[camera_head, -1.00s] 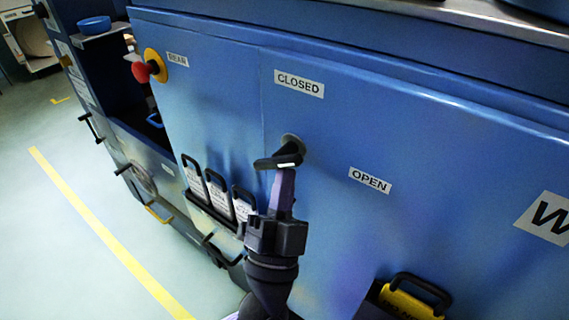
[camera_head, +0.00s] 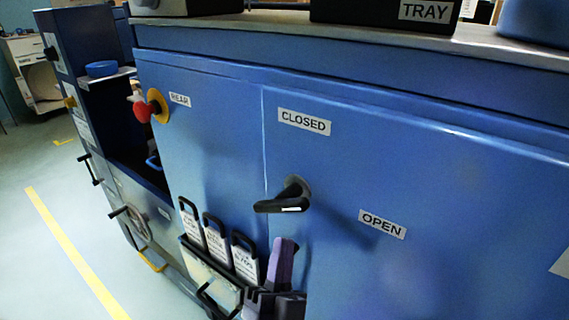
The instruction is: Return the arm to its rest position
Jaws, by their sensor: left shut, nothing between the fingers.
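My left gripper (camera_head: 281,262) is at the bottom of the view, its purple fingers pointing up and closed together with nothing between them. It is below and apart from the black lever handle (camera_head: 284,200) on the blue cabinet panel. The rest of my left arm is cut off by the bottom edge. My right gripper is out of view.
A rack of black-handled cards (camera_head: 216,248) hangs just left of my gripper. A red button on a yellow base (camera_head: 157,105) is at upper left. A black TRAY box (camera_head: 385,14) stands on the top ledge. The floor with a yellow line (camera_head: 75,250) is clear at left.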

